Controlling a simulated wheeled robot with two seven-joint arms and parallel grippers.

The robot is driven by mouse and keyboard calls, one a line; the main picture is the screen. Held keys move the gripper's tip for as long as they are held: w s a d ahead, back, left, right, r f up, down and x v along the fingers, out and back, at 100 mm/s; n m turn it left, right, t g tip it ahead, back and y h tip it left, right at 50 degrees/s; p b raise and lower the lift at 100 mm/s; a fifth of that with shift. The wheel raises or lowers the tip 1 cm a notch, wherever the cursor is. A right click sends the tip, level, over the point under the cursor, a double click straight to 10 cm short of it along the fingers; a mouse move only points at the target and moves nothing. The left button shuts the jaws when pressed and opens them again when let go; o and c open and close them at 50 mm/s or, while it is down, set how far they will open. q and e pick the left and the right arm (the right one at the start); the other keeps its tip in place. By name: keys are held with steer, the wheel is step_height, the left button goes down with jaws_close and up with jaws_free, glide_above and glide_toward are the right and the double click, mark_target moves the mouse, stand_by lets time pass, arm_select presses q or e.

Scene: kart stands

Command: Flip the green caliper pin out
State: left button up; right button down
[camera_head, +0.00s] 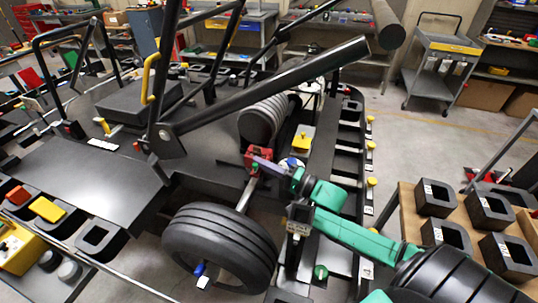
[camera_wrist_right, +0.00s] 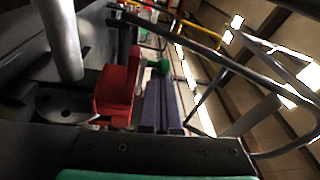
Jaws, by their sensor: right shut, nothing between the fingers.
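The red caliper (camera_head: 256,154) sits at the wheel hub behind the front tyre (camera_head: 220,245); it also shows in the right wrist view (camera_wrist_right: 113,92). The green caliper pin (camera_wrist_right: 161,66) sticks out beside the red caliper, just beyond my fingertips in the wrist view. In the head view it is too small to place surely. My right gripper (camera_head: 262,164) has its purple fingers shut and empty, close alongside the caliper. In the wrist view the fingers (camera_wrist_right: 162,88) lie together, right of the caliper; I cannot tell whether they touch the pin. My left gripper is not in view.
The black kart frame (camera_head: 260,90) crosses over the work area, with a thick bar above my right wrist. A yellow-topped part (camera_head: 302,138) stands behind my gripper. Black square blocks (camera_head: 446,235) stand on a wooden board at the right. Open floor lies at the right back.

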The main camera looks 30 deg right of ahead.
steer(key=b+v, duration=0.1)
steer(key=v, duration=1.3)
steer(key=shift+s, duration=0.25)
steer(key=shift+w+d, duration=0.1)
steer(key=shift+d, duration=0.05)
